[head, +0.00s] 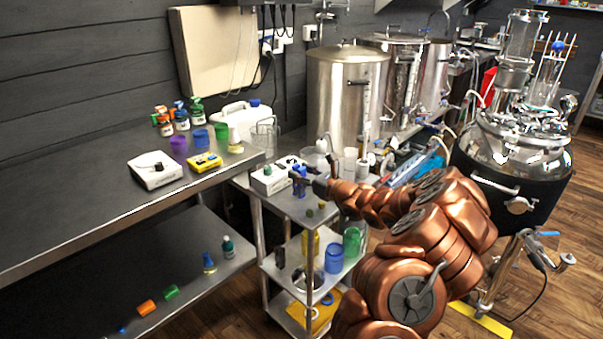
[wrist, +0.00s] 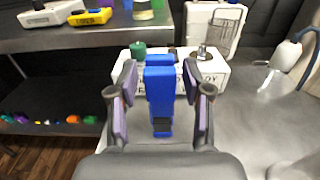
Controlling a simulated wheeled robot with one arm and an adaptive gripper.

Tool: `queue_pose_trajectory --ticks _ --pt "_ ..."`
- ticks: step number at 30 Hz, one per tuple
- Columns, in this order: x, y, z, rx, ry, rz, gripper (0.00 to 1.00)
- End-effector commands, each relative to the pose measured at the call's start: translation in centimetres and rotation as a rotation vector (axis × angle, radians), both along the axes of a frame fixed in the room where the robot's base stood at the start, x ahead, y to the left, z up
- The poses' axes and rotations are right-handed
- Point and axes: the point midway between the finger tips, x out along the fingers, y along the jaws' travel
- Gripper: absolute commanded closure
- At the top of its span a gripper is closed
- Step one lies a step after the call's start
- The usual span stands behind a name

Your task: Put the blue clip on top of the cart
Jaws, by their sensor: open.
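The blue clip (wrist: 160,98) stands between the two fingers of my gripper (wrist: 160,82) in the wrist view. The fingers are open, one on each side of it, with a narrow gap visible. In the head view the blue clip (head: 298,178) shows at the tip of my gripper (head: 306,179), over the top of the cart (head: 305,212), just in front of a white box. Its lower end is partly hidden, so I cannot tell for certain whether it rests on the cart top.
The white box (head: 270,179) with a green knob sits on the cart. A steel bench (head: 75,210) with bottles and devices is at left. Lower cart shelves hold a blue cup (head: 334,259) and a green cup (head: 352,242). Steel kettles (head: 343,95) stand behind.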

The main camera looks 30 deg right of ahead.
Motion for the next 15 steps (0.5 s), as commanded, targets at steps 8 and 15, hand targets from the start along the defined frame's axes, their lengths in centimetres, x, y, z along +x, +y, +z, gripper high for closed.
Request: queue_pose_trajectory --ticks 8,15 --pt "-0.1 0.0 0.4 -0.001 0.000 0.000 0.51" --pt "-2.9 -0.7 0.2 0.003 0.000 -0.001 0.51"
